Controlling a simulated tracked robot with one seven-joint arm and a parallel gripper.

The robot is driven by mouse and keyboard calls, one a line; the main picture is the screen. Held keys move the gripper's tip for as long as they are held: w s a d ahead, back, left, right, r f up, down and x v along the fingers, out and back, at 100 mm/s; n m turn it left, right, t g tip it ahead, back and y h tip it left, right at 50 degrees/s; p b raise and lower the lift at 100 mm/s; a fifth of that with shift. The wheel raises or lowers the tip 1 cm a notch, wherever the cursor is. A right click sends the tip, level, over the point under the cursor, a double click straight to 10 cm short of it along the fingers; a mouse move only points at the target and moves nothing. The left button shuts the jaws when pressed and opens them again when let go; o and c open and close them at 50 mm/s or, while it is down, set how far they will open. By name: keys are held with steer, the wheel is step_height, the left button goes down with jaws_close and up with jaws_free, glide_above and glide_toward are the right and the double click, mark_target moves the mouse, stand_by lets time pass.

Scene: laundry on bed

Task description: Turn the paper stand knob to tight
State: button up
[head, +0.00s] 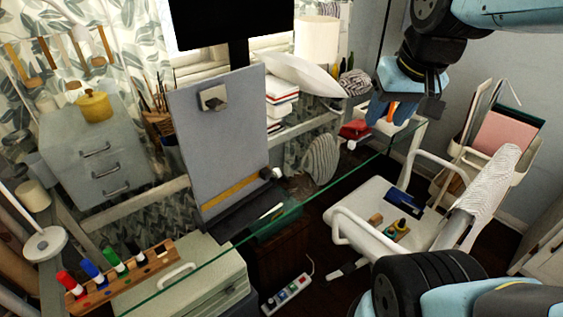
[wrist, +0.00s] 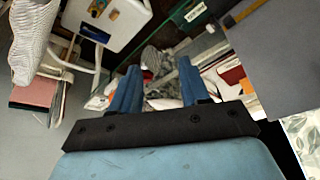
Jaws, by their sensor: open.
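The paper stand (head: 222,140) is an upright grey board with a clip near its top and a yellow strip near its bottom. The grey board (wrist: 280,62) also fills the right of the wrist view. My gripper (head: 380,113) hangs to the right of the stand, well apart from the knob. In the wrist view its two blue fingers (wrist: 160,88) are spread with nothing held between them.
A glass desk edge (head: 345,165) runs below my gripper. A white chair (head: 365,205) stands at the right with small items on its seat. A marker rack (head: 120,275) is at the front left. A white pillow (head: 303,74) and books (head: 281,95) lie behind the stand.

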steer(key=w+a+f+m+g+y, duration=0.35)
steer(key=w+f+g+y, duration=0.5)
steer(key=w+f, duration=1.15)
steer(key=m+y, duration=0.2)
steer(key=y, duration=0.3)
glide_toward(280, 172)
steer(key=shift+n+g, duration=0.25)
steer(key=shift+g, duration=0.2)
steer(key=w+d, duration=0.2)
steer(key=d, duration=0.1)
steer(key=w+d, duration=0.1)
steer(key=shift+d+r, duration=0.2)
steer(key=shift+d, duration=0.1)
steer(key=shift+s+a+f, duration=0.1)
steer(key=shift+a+f, duration=0.1)
steer(key=shift+a, duration=0.15)
steer(key=x, duration=1.3)
steer(key=c, duration=0.8)
